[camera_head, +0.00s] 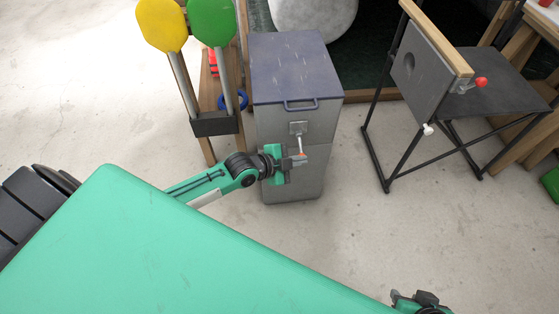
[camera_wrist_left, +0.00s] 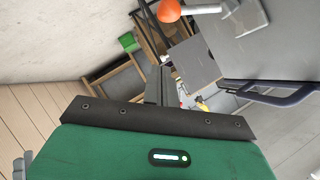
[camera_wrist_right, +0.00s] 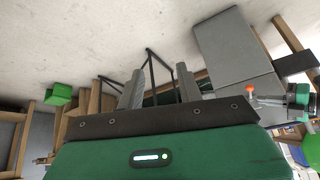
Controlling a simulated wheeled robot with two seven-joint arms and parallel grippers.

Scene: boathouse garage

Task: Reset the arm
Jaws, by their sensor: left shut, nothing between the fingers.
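My left arm reaches in from the left in the head view. Its gripper (camera_head: 298,160) is in front of a grey cabinet (camera_head: 297,185), close to a small lever with an orange tip (camera_head: 301,153). In the left wrist view the gripper's fingers (camera_wrist_left: 160,86) are together and empty, and the orange tip (camera_wrist_left: 168,10) is apart from them at the top. My right gripper (camera_wrist_right: 158,88) has its fingers apart with nothing held between them. In the head view only part of the right wrist shows at the bottom edge, and its fingers cannot be made out.
The cabinet has a blue lid (camera_head: 293,66) with a front handle (camera_head: 300,105). Yellow (camera_head: 162,24) and green (camera_head: 211,20) paddles stand left of it. A folding chair (camera_head: 430,70) stands at the right. The floor between cabinet and chair is clear.

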